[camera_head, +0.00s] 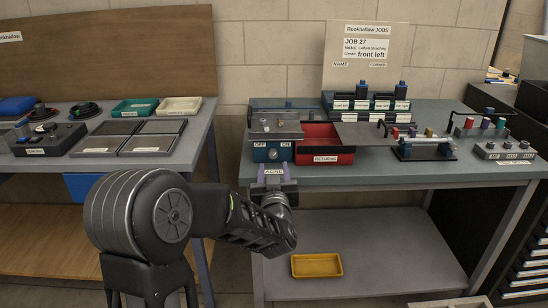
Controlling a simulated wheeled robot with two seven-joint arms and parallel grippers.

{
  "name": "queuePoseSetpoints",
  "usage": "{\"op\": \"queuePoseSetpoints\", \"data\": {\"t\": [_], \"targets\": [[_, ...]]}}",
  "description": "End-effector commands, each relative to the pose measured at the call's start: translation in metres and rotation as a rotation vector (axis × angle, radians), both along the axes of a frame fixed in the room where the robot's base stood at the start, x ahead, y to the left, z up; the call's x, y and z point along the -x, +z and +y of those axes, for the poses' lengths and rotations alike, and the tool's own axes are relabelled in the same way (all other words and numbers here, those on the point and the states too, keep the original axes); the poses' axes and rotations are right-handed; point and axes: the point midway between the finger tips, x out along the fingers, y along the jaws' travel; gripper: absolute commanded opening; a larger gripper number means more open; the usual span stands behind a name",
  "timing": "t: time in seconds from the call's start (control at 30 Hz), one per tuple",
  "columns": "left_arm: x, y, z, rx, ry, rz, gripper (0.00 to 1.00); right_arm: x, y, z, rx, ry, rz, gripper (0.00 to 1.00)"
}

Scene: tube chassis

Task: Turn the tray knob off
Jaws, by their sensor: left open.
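A white label shows between the fingers. The fingers look apart from the knob, though the depth is hard to judge. My right gripper is not in view.
A red RETURNS tray (318,157) stands right of the blue box. Labelled blocks (371,104), a clear-topped fixture (425,150) and a grey box (505,151) fill the table further right. A yellow tray (316,266) lies on the lower shelf. The table front (370,170) is bare.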

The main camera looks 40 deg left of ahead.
Motion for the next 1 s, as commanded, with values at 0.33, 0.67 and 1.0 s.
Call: {"op": "queuePoseSetpoints", "data": {"t": [0.33,0.67,1.0], "targets": [[-0.037,0.000,0.028,-0.002,0.001,0.001,0.46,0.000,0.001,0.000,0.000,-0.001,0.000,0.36],[-0.059,0.000,0.045,0.001,-0.001,0.001,0.46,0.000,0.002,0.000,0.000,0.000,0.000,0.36],[-0.059,0.000,0.045,0.000,-0.001,0.000,0.35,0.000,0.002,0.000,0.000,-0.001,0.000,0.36]]}}
